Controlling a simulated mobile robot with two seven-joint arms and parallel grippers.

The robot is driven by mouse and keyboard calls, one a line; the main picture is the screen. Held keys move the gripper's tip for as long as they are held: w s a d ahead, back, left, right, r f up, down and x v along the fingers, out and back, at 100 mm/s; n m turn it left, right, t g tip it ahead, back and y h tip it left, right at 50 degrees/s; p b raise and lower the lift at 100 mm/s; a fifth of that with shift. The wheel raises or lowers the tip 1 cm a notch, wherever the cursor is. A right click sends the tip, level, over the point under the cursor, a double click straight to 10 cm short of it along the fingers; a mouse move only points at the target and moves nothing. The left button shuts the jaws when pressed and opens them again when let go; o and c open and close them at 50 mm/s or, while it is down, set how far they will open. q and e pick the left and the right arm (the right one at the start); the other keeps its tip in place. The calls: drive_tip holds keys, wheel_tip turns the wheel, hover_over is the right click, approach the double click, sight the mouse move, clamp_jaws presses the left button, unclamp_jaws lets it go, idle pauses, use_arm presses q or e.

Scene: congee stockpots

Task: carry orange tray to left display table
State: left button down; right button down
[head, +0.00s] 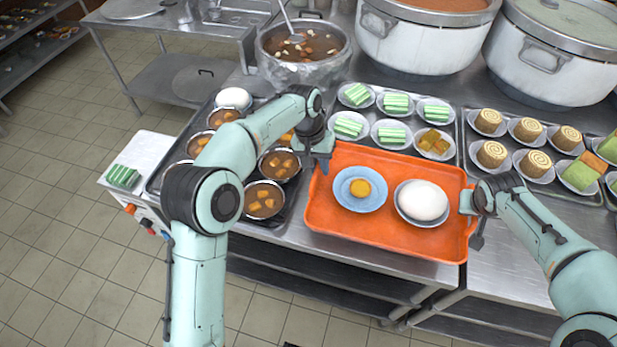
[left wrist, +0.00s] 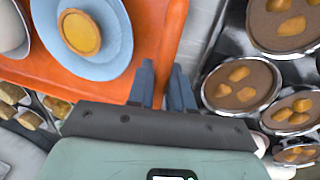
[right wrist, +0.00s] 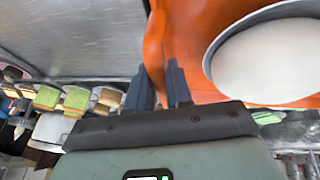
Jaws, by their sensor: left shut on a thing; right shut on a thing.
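The orange tray (head: 385,234) sits at the front of the steel counter, between my two grippers. It holds a blue plate (head: 345,200) with a yellow round tart (head: 360,188) and a white plate with a white bun (head: 422,200). My left gripper (head: 325,163) is shut on the tray's left rim, and the tray rim also shows in the left wrist view (left wrist: 172,40). My right gripper (head: 472,207) is shut on the tray's right rim, which shows in the right wrist view (right wrist: 153,50). I cannot tell whether the tray is lifted off the counter.
Several bowls of brown soup (head: 265,199) stand on a dark tray at left. Plates of green cakes (head: 396,103) and rolled cakes (head: 533,130) lie behind. Large stockpots (head: 425,40) stand at the back. A steel side table (head: 180,25) is at upper left; the tiled floor (head: 60,230) at left is clear.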

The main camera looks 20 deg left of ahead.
sight(318, 183)
use_arm(q)
drive_tip(key=shift+f+b, duration=0.3)
drive_tip(key=shift+f, duration=0.45)
use_arm(e)
drive_tip(key=shift+f, duration=0.7)
use_arm(q)
drive_tip(key=shift+w, duration=0.1)
use_arm(e)
drive_tip(key=shift+w, duration=0.1)
